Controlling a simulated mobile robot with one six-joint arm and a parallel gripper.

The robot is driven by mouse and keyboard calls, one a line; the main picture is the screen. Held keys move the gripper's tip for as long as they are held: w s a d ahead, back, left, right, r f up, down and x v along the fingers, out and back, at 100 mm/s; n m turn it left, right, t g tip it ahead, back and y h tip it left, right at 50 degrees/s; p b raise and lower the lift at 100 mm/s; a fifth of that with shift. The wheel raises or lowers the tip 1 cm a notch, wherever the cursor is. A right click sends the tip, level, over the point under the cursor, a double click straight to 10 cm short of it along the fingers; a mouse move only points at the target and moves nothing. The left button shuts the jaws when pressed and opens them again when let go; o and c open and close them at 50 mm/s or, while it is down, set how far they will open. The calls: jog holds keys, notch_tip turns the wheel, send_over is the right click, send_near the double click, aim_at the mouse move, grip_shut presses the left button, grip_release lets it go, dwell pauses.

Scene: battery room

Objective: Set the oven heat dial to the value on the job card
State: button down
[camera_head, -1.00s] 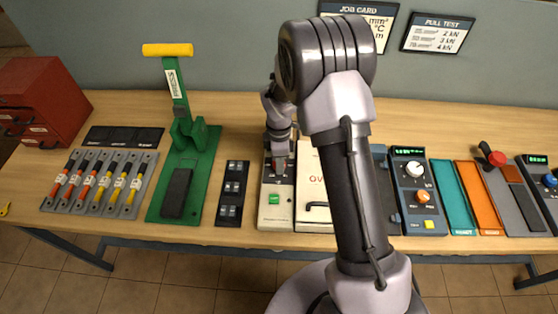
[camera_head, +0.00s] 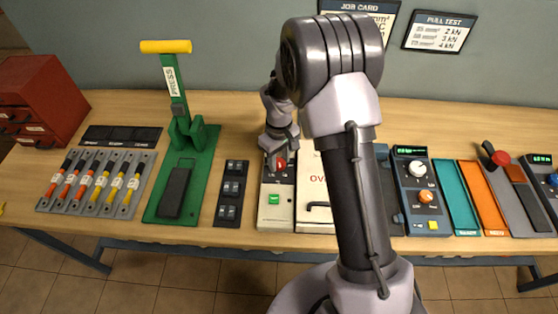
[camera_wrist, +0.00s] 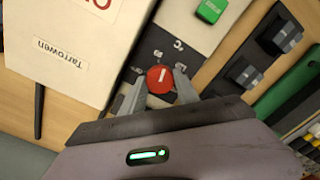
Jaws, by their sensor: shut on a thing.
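The oven heat dial (camera_wrist: 160,78) is a round red knob with a white pointer line, on a dark scale plate marked °C. In the head view the dial (camera_head: 281,163) sits at the top of the cream oven control panel (camera_head: 275,221), above a green button. In the wrist view my gripper (camera_wrist: 160,84) has one finger on each side of the dial and is shut on it.
The oven box (camera_head: 312,217) stands right of the panel, partly behind my arm. A black switch panel (camera_head: 231,193) and a green press (camera_head: 186,185) stand to the left. A blue-grey unit with knobs (camera_head: 418,190) stands to the right. The front bench edge is clear.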

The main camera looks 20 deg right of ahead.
jog(key=m+b, duration=0.1)
jog(key=m, duration=0.4)
jog(key=shift+m, duration=0.3)
jog(key=m+b, duration=0.2)
jog(key=m, duration=0.4)
jog(key=m+b, duration=0.2)
jog(key=m, duration=0.4)
jog(key=shift+m+b, duration=0.3)
jog(key=m+b, duration=0.2)
jog(key=m, duration=0.3)
jog(key=shift+m, duration=0.4)
jog(key=c, duration=0.9)
grip_release()
